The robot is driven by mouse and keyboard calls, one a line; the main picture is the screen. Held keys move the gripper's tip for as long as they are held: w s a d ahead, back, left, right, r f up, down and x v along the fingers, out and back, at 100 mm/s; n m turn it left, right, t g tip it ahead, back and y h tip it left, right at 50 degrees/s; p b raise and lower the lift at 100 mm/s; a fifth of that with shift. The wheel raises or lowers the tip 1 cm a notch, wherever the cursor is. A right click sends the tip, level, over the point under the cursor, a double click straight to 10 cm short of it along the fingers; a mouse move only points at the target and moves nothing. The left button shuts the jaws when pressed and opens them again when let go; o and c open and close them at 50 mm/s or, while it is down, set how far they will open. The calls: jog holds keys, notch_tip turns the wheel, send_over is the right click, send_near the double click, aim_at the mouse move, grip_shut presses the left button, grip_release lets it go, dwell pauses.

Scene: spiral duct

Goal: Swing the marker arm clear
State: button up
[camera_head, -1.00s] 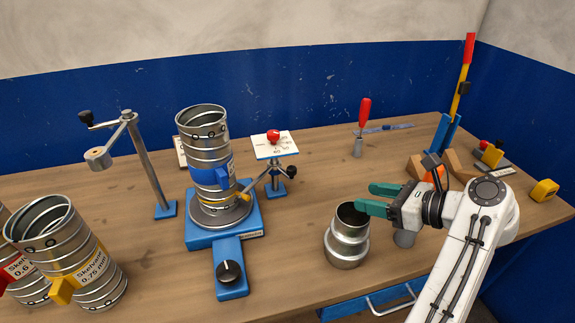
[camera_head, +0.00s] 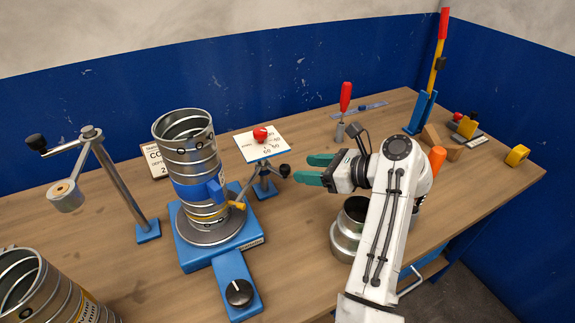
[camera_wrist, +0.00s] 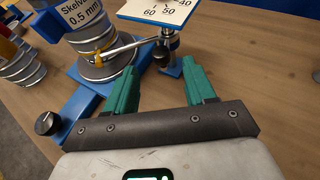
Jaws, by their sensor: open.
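The marker arm (camera_head: 257,188) is a thin grey rod on a small blue-footed post beside the spiral duct. Its yellow tip (camera_head: 239,206) is at the lower part of the duct, and a black ball knob (camera_head: 285,170) is at its other end. The metal duct (camera_head: 188,160), with a blue clamp, stands upright on a turntable on a blue base. My gripper (camera_head: 305,169) has green fingers, open and empty, just right of the knob. In the wrist view the knob (camera_wrist: 161,56) appears between and beyond the fingertips (camera_wrist: 160,70); I see no contact.
A white dial card (camera_head: 262,145) with a red knob tops the marker post. A metal collar (camera_head: 347,228) stands below my arm. A post with a crank arm (camera_head: 120,185) stands left, and another duct (camera_head: 40,295) is front left. A red-handled tool (camera_head: 345,97) is behind.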

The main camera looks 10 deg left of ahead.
aim_at(288, 168)
jog(key=shift+x, duration=3.15)
jog(key=shift+f, duration=0.1)
jog(key=shift+c, duration=0.5)
grip_shut()
